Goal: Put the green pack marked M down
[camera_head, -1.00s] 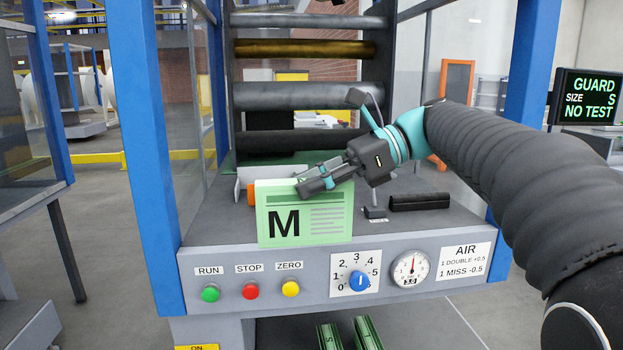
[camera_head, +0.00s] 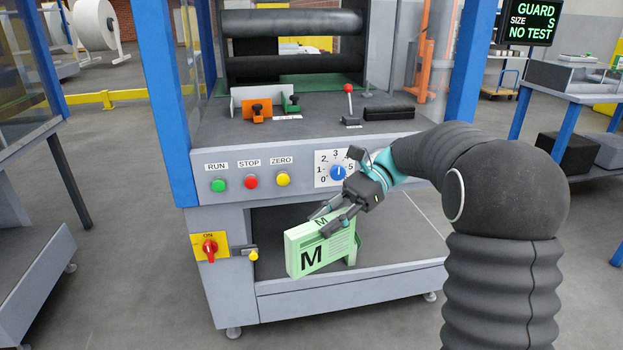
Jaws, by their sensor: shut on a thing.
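The green pack marked M (camera_head: 311,258) is upright and slightly tilted, in front of the machine's lower opening. My gripper (camera_head: 332,222) is shut on its upper edge, coming from the upper right. The pack is just above or at the grey lower shelf (camera_head: 400,281); I cannot tell whether it touches. The pack and my arm hide much of the lower opening.
Above the pack is the panel with a green RUN button (camera_head: 218,185), a red STOP button (camera_head: 251,181) and a dial (camera_head: 338,173). A red switch (camera_head: 209,249) and a yellow-tipped latch (camera_head: 253,255) are left of the pack. The shelf's right part looks clear.

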